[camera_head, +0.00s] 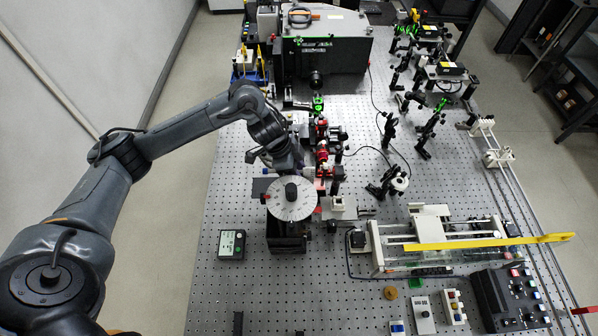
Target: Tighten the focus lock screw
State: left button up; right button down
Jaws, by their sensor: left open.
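I cannot single out the focus lock screw; at this size the small screws and knobs do not show clearly. A round white graduated dial (306,205) with a black central knob (291,192) sits on a dark block (287,243) at the bench's left middle. My left arm reaches in from the left, and my left gripper (288,163) is just behind the dial, beside the red-mounted optics (322,150). It is open, with its fingertips small and dark against the arm and hard to make out. My right gripper is out of view.
A large dark spectrometer box (325,55) stands at the back. A slide stage with a yellow bar (480,243) lies at the right front. A small black box (231,244) sits left of the dial. Bare perforated bench (240,290) shows at the front left.

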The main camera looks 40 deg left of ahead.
pick_arm(q)
jog(key=shift+w+d+f, duration=0.15)
jog(key=shift+d+f, duration=0.05)
jog(key=shift+f, duration=0.35)
jog(key=shift+c, duration=0.4)
grip_shut()
